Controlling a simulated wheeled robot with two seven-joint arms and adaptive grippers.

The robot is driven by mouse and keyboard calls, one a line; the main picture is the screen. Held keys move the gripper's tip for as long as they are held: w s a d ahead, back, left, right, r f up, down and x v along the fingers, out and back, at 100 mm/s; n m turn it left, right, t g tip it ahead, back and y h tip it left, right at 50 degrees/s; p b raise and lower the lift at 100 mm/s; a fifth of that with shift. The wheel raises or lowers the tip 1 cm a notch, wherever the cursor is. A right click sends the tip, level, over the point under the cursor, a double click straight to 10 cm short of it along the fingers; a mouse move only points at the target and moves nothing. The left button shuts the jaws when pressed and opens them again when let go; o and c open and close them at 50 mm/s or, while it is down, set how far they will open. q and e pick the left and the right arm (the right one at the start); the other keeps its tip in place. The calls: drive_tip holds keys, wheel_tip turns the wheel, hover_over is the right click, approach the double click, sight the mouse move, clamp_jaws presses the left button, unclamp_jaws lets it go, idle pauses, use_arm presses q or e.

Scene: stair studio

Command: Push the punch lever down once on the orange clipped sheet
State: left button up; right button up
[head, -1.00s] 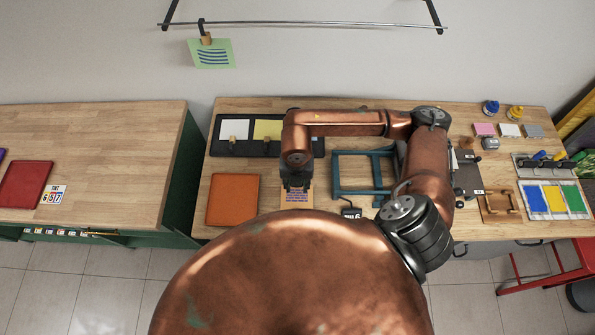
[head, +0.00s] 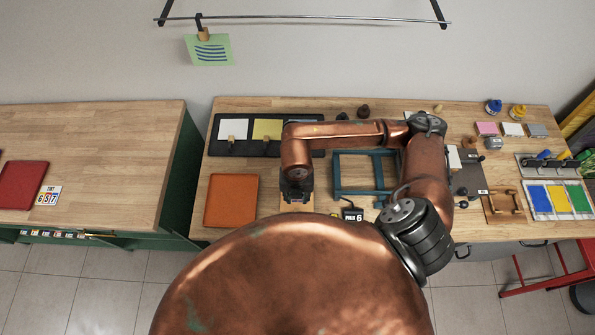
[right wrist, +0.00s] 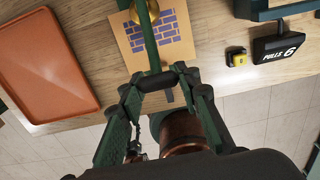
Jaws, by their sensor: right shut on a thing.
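My right gripper (head: 297,199) points down over an orange-tan sheet with purple brick-like marks, near the table's front edge. In the right wrist view the sheet (right wrist: 175,38) lies just beyond my shut fingertips (right wrist: 156,80). A teal bar with brass-coloured parts (right wrist: 147,38) runs from the fingertips up across the sheet, and the fingers are closed at its near end. I cannot tell for sure whether this bar is the punch lever. In the head view my arm hides it and most of the sheet. My left gripper is not in view.
An orange tray (head: 231,202) lies left of the sheet. A teal frame (head: 336,175) and a counter reading PULLS 6 (head: 353,214) stand to the right. A green sheet (head: 208,50) hangs from a rail. A black board (head: 259,148) holds clipped sheets behind.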

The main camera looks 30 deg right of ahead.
drive_tip(key=shift+s+a+f+b, duration=0.15)
drive_tip(key=shift+s+f+b, duration=0.15)
drive_tip(key=shift+f, duration=0.25)
drive_tip(key=shift+s+a+f+b, duration=0.1)
drive_tip(key=shift+s+f+b, duration=0.1)
drive_tip(key=shift+f+b, duration=0.25)
drive_tip(key=shift+s+a+f+b, duration=0.15)
drive_tip(key=shift+s+f+b, duration=0.15)
drive_tip(key=shift+f, duration=0.3)
drive_tip(key=shift+c, duration=0.3)
drive_tip(key=shift+f+b, duration=0.3)
drive_tip(key=shift+f, duration=0.1)
drive_tip(key=shift+r, duration=0.45)
drive_tip(key=shift+r+p, duration=0.2)
drive_tip(key=shift+p, duration=0.1)
drive_tip(key=o, duration=1.9)
drive_tip(key=shift+c, duration=0.2)
